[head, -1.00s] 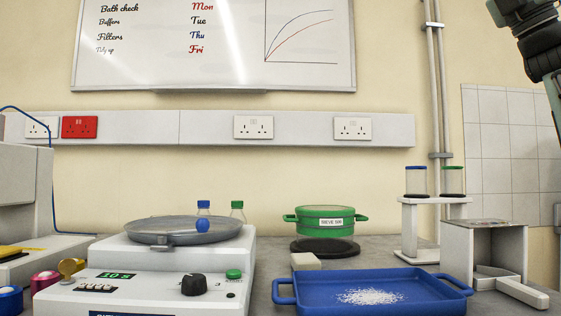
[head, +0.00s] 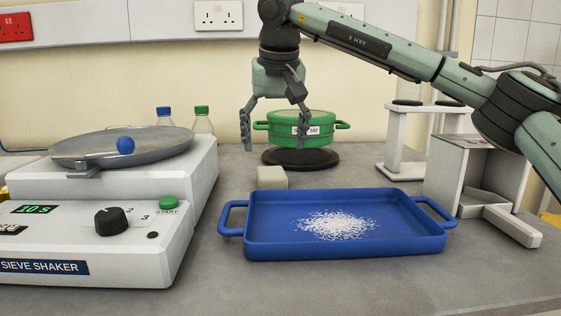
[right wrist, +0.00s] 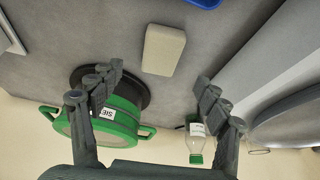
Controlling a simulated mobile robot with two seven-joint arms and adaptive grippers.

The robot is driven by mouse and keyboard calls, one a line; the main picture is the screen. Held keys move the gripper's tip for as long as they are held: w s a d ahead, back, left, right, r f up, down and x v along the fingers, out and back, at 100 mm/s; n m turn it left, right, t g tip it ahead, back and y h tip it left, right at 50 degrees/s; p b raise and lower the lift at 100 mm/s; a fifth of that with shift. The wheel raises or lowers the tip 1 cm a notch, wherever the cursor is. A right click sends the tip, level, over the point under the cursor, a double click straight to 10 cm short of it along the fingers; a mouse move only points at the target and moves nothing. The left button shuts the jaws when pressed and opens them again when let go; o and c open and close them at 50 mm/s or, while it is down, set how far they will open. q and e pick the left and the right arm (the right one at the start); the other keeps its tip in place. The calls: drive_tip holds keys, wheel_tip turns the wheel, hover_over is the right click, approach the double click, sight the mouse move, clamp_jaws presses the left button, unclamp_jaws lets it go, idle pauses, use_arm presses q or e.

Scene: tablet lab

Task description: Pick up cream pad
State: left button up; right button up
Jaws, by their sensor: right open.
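The cream pad (head: 271,177) is a small block lying on the grey bench behind the blue tray's left rear corner. It also shows in the right wrist view (right wrist: 163,49), flat on the bench, beyond the fingertips and between their lines. My right gripper (head: 274,143) is open and empty, pointing down, above and slightly behind the pad. Its two spread fingers also show in the right wrist view (right wrist: 158,88). Nothing is between them at pad height. My left gripper is not in any current view.
A blue tray (head: 260,247) with white granules sits in front of the pad. A green sieve (head: 315,140) on a black disc (head: 325,159) stands behind it. The sieve shaker (head: 85,240) is at left, near two bottles. A white stand (head: 397,145) is at right.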

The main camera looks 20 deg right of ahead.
sight(272, 171)
drive_tip(key=x, duration=0.7)
drive_tip(key=shift+w+f, duration=0.15)
drive_tip(key=shift+f, duration=0.05)
drive_tip(key=shift+c, duration=0.3)
drive_tip(key=c, duration=1)
